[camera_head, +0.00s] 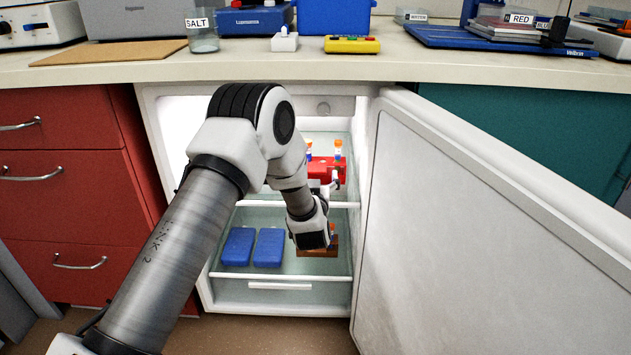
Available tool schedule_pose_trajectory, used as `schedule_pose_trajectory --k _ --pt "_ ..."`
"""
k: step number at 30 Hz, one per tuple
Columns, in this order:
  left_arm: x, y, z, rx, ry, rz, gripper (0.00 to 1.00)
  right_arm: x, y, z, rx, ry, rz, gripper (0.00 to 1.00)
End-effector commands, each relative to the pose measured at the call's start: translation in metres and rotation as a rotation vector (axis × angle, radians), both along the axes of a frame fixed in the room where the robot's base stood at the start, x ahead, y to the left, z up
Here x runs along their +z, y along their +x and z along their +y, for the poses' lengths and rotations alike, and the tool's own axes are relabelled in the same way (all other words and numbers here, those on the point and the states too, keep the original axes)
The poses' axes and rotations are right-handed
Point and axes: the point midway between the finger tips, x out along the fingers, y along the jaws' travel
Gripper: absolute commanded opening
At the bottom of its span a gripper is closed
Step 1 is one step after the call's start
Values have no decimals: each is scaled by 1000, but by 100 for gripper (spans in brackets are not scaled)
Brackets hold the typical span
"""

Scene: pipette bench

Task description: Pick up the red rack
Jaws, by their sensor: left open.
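The red rack (320,167) stands on the upper glass shelf inside the open fridge. Orange-capped tubes (338,149) stick up from it. My left arm reaches into the fridge from the left and hides the rack's left part. My left gripper (334,187) is small in view, open, close to the front right of the red rack. I cannot tell whether it touches the rack. My right gripper is not in view.
Two blue boxes (239,246) and a brown-orange rack (331,248) sit on the lower shelf. The white fridge door (470,240) stands open at the right. Red drawers (60,210) are at the left. The benchtop (250,68) above holds labelled items.

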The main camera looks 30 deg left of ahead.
Motion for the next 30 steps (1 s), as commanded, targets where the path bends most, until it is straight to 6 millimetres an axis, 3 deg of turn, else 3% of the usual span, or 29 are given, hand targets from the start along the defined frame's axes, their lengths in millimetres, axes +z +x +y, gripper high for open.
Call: schedule_pose_trajectory --k 3,9,11,15,25,30 --pt "-2 13 8 1 -1 -1 92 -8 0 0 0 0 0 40" --pt "-1 14 9 -1 -1 3 92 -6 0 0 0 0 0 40" --pt "-1 14 9 -1 -1 3 74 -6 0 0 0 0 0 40" --pt "-1 14 9 -1 -1 3 24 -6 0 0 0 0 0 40" --pt "2 14 8 -1 -1 2 24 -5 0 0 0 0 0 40" --pt "33 14 9 -1 -1 -2 24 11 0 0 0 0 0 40"
